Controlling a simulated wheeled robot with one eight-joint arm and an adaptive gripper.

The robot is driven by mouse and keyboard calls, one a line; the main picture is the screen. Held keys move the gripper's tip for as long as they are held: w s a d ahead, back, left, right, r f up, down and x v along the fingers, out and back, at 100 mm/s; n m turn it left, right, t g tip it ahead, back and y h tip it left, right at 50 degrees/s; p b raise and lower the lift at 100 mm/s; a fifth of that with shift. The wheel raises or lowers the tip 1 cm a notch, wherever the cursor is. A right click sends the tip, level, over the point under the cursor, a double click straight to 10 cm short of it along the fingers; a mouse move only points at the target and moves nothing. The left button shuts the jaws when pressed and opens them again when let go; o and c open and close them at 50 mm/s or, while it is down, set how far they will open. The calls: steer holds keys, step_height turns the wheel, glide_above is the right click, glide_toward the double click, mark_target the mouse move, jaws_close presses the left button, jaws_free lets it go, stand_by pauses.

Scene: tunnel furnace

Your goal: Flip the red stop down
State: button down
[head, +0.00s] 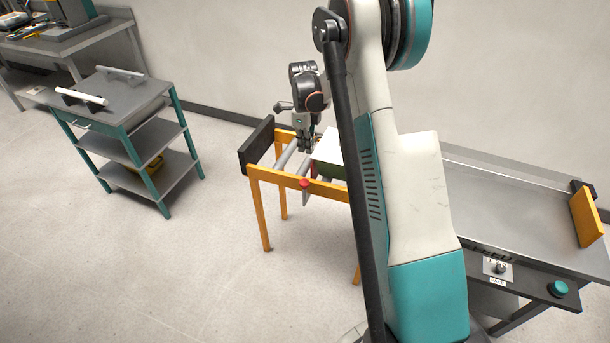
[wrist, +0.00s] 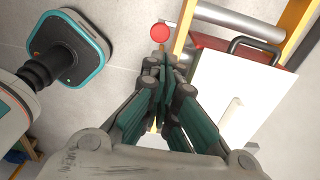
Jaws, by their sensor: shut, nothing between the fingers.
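The red stop shows as a small round red knob (head: 304,183) on the front rail of the orange roller frame (head: 262,180). The red knob also shows in the wrist view (wrist: 160,33), just beyond my fingertips. My gripper (head: 305,150) hangs pointing down over the rollers, behind the knob in the head view. In the wrist view my gripper (wrist: 164,68) has its fingertips together with nothing between them. The fingertips look apart from the knob, but their height over it is hard to tell. How the stop is turned is unclear.
A white-topped box (head: 328,146) sits on the frame right of my gripper, partly hidden by my arm; the wrist view shows its black handle (wrist: 255,44). A dark end plate (head: 256,145) closes the frame's left end. A shelved cart (head: 130,135) stands left. Floor between is clear.

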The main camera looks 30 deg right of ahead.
mark_target(307, 182)
steer(key=f+b, duration=0.1)
steer(key=f, duration=0.3)
steer(key=f+b, duration=0.1)
steer(key=f, duration=0.4)
steer(key=f+b, duration=0.2)
steer(key=f, duration=0.3)
steer(key=shift+s, duration=0.3)
